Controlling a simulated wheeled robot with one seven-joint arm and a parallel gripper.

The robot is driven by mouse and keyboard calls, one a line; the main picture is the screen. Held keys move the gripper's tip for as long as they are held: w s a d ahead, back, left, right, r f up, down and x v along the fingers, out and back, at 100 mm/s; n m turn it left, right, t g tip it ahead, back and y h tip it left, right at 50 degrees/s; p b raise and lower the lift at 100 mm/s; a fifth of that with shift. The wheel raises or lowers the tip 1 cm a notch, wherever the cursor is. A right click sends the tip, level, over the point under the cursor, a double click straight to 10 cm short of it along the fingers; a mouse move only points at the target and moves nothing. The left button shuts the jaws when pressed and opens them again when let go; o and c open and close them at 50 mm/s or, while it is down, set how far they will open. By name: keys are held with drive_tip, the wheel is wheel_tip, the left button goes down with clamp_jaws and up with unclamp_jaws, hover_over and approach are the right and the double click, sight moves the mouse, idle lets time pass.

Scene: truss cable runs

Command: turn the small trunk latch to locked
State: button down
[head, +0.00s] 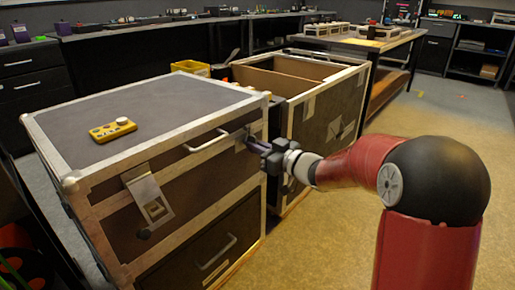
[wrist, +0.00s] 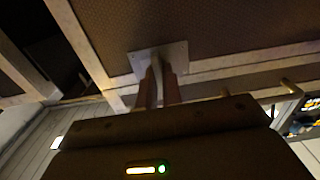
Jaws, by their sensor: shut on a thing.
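The small trunk (head: 190,140) is a dark case with silver edges, at the left in the head view. A latch (head: 241,138) sits on its front near the right end, mostly hidden by my gripper (head: 254,146). In the wrist view the latch's pale metal plate (wrist: 177,50) lies just beyond my gripper (wrist: 158,82). The two fingers are close together and shut on the latch's narrow turning part, which is largely hidden between them. I cannot tell which way the latch is turned. A second latch (head: 150,195) hangs on the left part of the front.
A yellow remote-like box (head: 112,130) lies on the trunk lid. A bar handle (head: 207,140) sticks out left of my gripper. A larger open case (head: 325,105) stands close on the right. Free floor (head: 430,140) lies to the right.

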drive_tip(key=shift+f, duration=0.1)
drive_tip(key=c, duration=1.6)
unclamp_jaws()
drive_tip(key=shift+o, duration=0.2)
drive_tip(key=v, duration=0.7)
drive_tip(key=shift+s+d, duration=0.25)
drive_tip(key=shift+d, duration=0.1)
